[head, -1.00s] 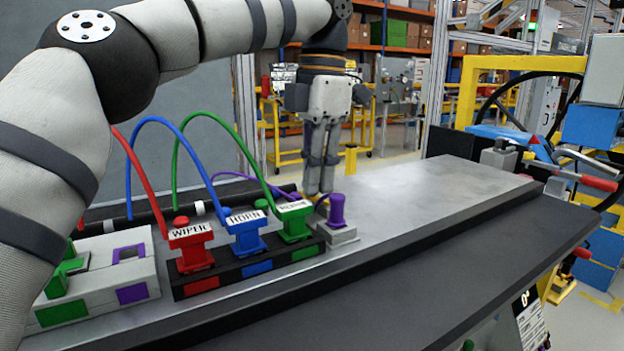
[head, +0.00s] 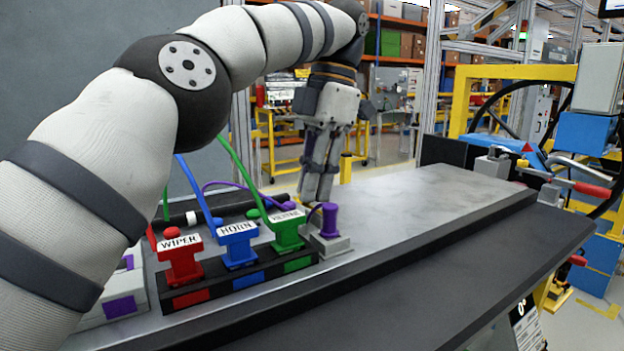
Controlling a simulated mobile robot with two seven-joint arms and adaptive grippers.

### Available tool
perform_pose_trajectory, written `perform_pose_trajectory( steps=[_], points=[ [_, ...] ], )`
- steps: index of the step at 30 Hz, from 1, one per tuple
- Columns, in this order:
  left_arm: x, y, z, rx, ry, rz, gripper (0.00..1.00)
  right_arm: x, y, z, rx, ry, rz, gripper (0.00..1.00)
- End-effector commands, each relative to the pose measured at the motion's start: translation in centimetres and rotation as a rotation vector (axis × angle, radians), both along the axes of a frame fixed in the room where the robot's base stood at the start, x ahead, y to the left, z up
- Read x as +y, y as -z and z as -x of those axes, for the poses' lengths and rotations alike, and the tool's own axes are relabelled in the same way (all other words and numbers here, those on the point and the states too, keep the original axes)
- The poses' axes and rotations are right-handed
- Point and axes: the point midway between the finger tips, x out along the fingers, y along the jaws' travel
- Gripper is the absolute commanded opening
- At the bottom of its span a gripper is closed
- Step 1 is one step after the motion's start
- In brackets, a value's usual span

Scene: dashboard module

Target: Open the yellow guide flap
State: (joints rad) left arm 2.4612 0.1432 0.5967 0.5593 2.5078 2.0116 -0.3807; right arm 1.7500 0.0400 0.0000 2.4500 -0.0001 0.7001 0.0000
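My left gripper (head: 317,195) points straight down over the far side of the grey worktop, just behind the purple connector (head: 330,222). Its two fingers are close together and look shut, with nothing visible between them. I cannot clearly make out the yellow guide flap. A small upright yellow piece (head: 346,167) shows just right of the fingers, but I cannot tell whether it is the flap or part of the background. The area behind the fingertips is hidden. My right gripper is out of view.
Red WIPER (head: 181,262), blue HORN (head: 239,246) and green (head: 287,232) connectors stand in a black block with cables rising behind. A black cable bar runs behind them. The grey worktop (head: 430,200) is clear to the right, up to a red-handled clamp (head: 592,189).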

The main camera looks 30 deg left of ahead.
Motion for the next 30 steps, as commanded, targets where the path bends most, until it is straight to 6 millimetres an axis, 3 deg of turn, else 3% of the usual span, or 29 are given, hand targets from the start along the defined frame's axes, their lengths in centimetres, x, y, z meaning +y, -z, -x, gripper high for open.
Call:
perform_pose_trajectory(
  steps=[16,25,30],
  points=[
    [0.3,-0.1,0.4,-0.050,0.002,0.035,0.33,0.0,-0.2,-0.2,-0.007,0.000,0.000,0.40],
    [1.0,-0.1,1.7,-0.285,0.001,0.163,0.33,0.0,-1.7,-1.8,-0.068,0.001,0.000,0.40],
    [1.4,1.0,2.3,-0.445,-0.001,0.262,0.33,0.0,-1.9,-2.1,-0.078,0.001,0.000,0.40]
  ],
)
